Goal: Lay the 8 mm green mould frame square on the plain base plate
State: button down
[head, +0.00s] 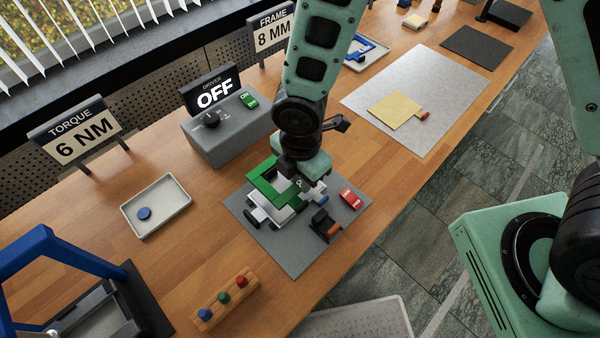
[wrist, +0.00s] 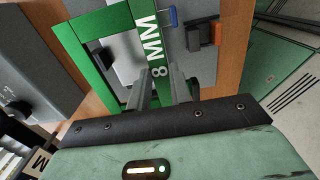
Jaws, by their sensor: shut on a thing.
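The green mould frame (head: 262,176) is in my gripper (head: 298,190), over the grey mat in the middle of the bench. In the wrist view the frame (wrist: 88,58) shows a white "8 MM" mark on the bar between my fingertips (wrist: 162,82). My gripper is shut on that bar. A pale plate (head: 284,216) shows below the frame in the head view, partly covered by it and the gripper; it seems to be the base plate. The frame seems to be above it; I cannot tell whether they touch or line up.
Dark clamp parts, a red block (head: 351,199) and a black and orange block (head: 325,225) stand around the plate on the grey mat (head: 295,262). The driver box (head: 225,130) reads OFF behind. A yellow plate (head: 393,106) lies on a pale sheet to the right.

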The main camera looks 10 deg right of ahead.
jog(key=shift+f, duration=0.1)
notch_tip(320, 180, down, 7)
jog(key=b, duration=0.6)
jog(key=shift+f, duration=0.2)
jog(key=shift+w+a, duration=0.2)
jog(key=shift+w, duration=0.1)
dwell(0.7)
jog(key=shift+f+b, duration=0.65)
dwell(0.6)
jog(key=c, duration=1.2)
grip_release()
jog(key=shift+r, duration=0.1)
